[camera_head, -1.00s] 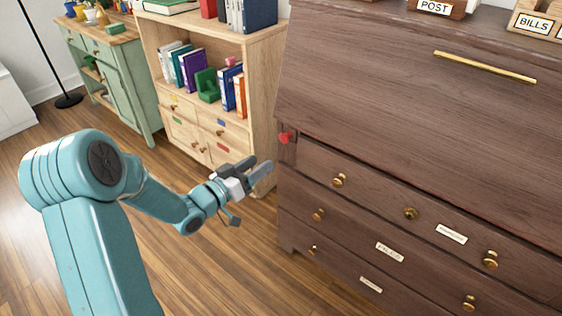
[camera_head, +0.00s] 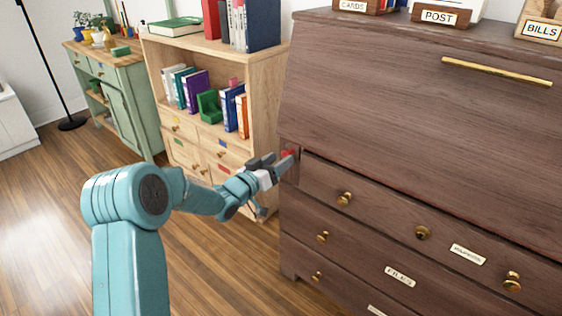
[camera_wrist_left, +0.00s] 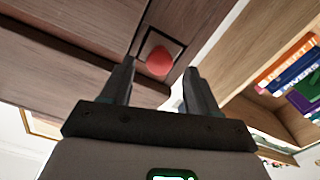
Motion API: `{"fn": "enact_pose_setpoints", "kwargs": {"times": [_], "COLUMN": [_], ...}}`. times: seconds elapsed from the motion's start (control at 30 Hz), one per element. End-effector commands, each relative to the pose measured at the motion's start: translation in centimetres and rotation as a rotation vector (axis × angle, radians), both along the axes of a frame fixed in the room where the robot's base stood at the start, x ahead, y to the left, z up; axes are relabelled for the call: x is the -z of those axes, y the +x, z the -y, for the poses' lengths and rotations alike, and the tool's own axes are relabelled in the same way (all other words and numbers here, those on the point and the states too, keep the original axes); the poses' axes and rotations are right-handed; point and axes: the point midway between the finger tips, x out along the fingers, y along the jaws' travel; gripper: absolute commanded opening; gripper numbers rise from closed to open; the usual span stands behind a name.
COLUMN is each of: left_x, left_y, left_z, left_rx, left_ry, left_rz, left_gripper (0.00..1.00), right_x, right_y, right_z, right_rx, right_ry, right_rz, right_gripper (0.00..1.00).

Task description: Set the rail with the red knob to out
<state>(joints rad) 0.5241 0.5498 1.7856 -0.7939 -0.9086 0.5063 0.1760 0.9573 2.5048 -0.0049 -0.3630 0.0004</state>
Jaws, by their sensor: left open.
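The red knob (camera_head: 289,154) sits on the end of a narrow rail (camera_head: 291,172) at the upper left of the dark wooden desk's front. In the left wrist view the red knob (camera_wrist_left: 159,61) lies ahead of and between the two fingers, on a small square rail end with a dark gap around it. My left gripper (camera_head: 280,163) is open, with its fingertips close to the knob; whether they touch it I cannot tell. It also shows in the left wrist view (camera_wrist_left: 158,82). The right gripper is in neither view.
The dark desk (camera_head: 400,110) has a closed slanted front with a brass bar handle (camera_head: 497,71) and drawers with brass knobs below. A light wood bookcase (camera_head: 264,90) stands close on the left. A green cabinet (camera_head: 125,105) is farther back. The floor (camera_head: 50,200) at left is clear.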

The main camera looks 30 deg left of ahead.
Motion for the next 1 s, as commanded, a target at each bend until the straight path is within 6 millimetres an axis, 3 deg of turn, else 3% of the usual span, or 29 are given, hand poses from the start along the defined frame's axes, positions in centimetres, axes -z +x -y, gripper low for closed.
{"fn": "enact_pose_setpoints", "kwargs": {"times": [0.2,0.47,0.67,1.0], "left_x": [0.0,0.0,0.0,0.0], "left_y": [1.8,1.9,1.9,1.9], "left_z": [0.1,0.1,0.1,0.1], "left_rx": [0.0,-0.001,-0.001,-0.001], "left_ry": [0.001,0.0,0.0,0.001], "left_rz": [-0.001,-0.001,-0.001,-0.001], "left_gripper": [0.6,0.6,0.0,0.0], "right_x": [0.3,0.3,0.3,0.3], "right_y": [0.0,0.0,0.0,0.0], "right_z": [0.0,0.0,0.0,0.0], "right_rx": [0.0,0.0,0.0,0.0], "right_ry": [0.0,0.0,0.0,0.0], "right_rz": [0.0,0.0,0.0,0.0], "right_gripper": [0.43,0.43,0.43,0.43]}}
